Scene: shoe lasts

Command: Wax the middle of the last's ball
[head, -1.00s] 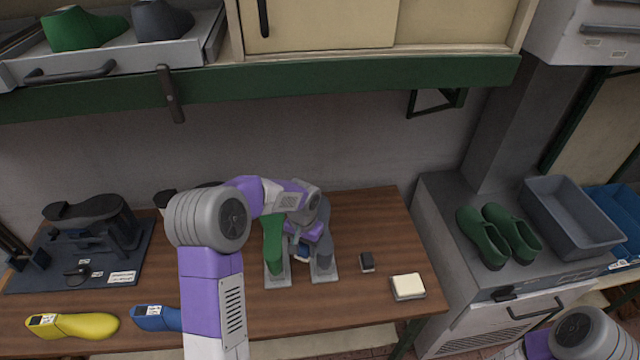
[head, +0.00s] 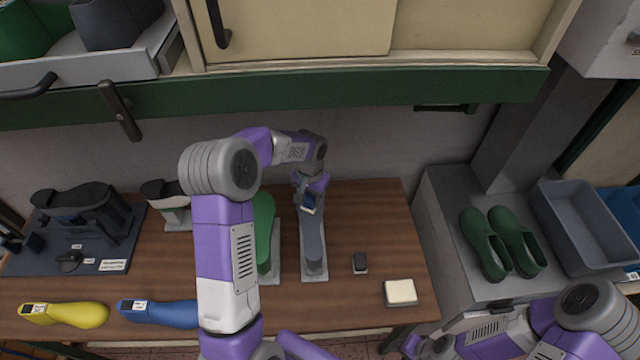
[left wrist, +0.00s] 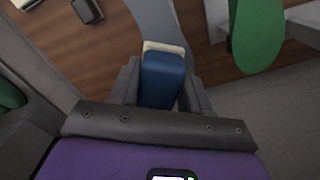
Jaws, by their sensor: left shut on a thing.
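The grey last (head: 313,245) lies lengthwise on a light stand on the bench, beside the green last (head: 263,225) to its left. My left gripper (head: 309,201) is over the far part of the grey last. It is shut on a blue block with a cream edge (head: 308,204). In the left wrist view the blue block (left wrist: 163,78) sits between the fingers, its cream edge toward the grey last (left wrist: 155,18). I cannot tell whether the edge touches the last. The green last (left wrist: 257,32) also shows there. My right arm shows at lower right, but its fingers do not.
A small dark block (head: 360,262) and a cream pad in a tray (head: 401,292) lie right of the grey last. Yellow (head: 65,314) and blue (head: 160,312) lasts lie at the front left. Green clogs (head: 487,243) and a grey bin (head: 575,228) are at right.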

